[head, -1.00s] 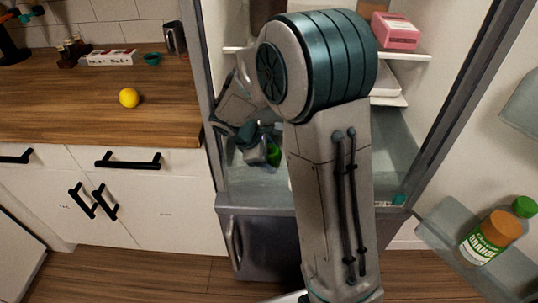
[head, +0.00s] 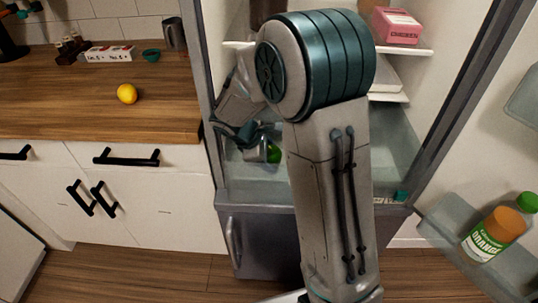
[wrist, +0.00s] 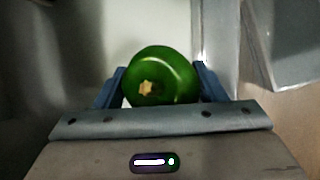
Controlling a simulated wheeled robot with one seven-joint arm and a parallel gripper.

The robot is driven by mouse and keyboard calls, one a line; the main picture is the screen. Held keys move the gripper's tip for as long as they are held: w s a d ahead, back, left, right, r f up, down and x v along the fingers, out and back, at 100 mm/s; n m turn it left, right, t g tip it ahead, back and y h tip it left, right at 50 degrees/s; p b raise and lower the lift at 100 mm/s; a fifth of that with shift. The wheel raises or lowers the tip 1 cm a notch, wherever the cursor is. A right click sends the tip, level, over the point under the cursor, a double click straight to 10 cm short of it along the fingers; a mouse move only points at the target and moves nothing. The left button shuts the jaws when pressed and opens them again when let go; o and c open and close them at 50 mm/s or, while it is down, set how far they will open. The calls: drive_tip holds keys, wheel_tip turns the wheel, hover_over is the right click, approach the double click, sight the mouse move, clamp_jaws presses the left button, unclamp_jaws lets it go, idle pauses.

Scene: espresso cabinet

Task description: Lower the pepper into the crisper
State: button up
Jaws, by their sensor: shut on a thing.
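The green pepper (wrist: 165,72) sits between the two fingers of my gripper (wrist: 160,85) in the wrist view, with its pale stem end toward the camera. My gripper is shut on it. In the head view the pepper (head: 273,154) is a small green patch, partly hidden by my gripper (head: 258,152) and arm. It is low inside the open fridge, at the left side of the crisper (head: 250,185). My arm hides much of the crisper, and I cannot tell whether the pepper touches its floor.
The fridge door is open at right, with an orange juice bottle (head: 491,235) on its shelf. A pink box (head: 395,27) stands on a fridge shelf above. A lemon (head: 127,94) lies on the wooden counter (head: 90,115) at left. The fridge's left wall is close to my gripper.

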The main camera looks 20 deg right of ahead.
sight(274, 149)
drive_tip(key=shift+f+b, duration=0.45)
drive_tip(key=shift+f, duration=0.15)
idle(0.3)
drive_tip(key=o, duration=1.1)
drive_tip(key=r, duration=0.2)
drive_tip(key=r+p, duration=0.1)
drive_tip(key=r, duration=0.1)
drive_tip(key=shift+s+d+r, duration=0.1)
drive_tip(key=shift+d+r, duration=0.1)
drive_tip(key=shift+r, duration=0.2)
drive_tip(key=s+d+r, duration=0.2)
drive_tip(key=d, duration=0.1)
drive_tip(key=s+d+r, duration=0.2)
drive_tip(key=d, duration=0.1)
drive_tip(key=s+d+r+p, duration=0.1)
drive_tip(key=s+d+r, duration=0.1)
drive_tip(key=d, duration=0.1)
drive_tip(key=shift+d+r, duration=0.15)
drive_tip(key=shift+d, duration=0.1)
drive_tip(key=shift+r, duration=0.1)
